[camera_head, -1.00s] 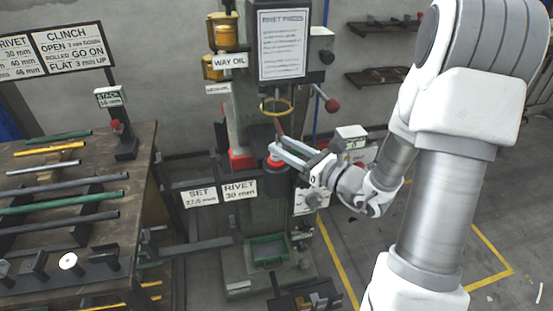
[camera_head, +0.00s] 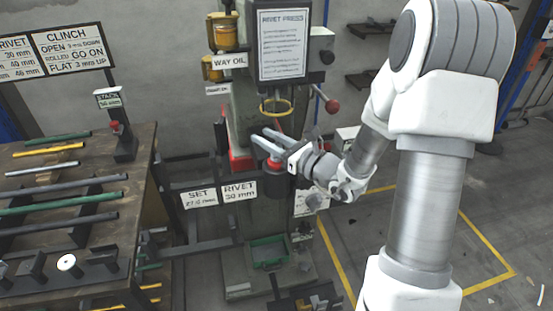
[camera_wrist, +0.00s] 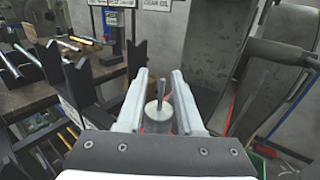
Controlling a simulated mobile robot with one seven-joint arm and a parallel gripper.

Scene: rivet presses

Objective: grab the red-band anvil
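A dark cylinder with a red band (camera_head: 275,167), the red-band anvil, stands upright at the middle of the rivet press (camera_head: 240,120). My gripper (camera_head: 262,137) is just above it in the head view, fingers apart and pointing left. In the wrist view my gripper (camera_wrist: 159,78) is open. A pale round top with an upright grey pin (camera_wrist: 157,114) shows between and below the fingers; it appears to be the anvil's top.
A yellow ring (camera_head: 276,107) hangs on the press above my gripper. A red-knobbed lever (camera_head: 331,105) sticks out at right. SET and RIVET signs (camera_head: 239,190) stand in front at left. A workbench with several rods (camera_head: 60,190) stands farther left. A green tray (camera_head: 268,250) lies below.

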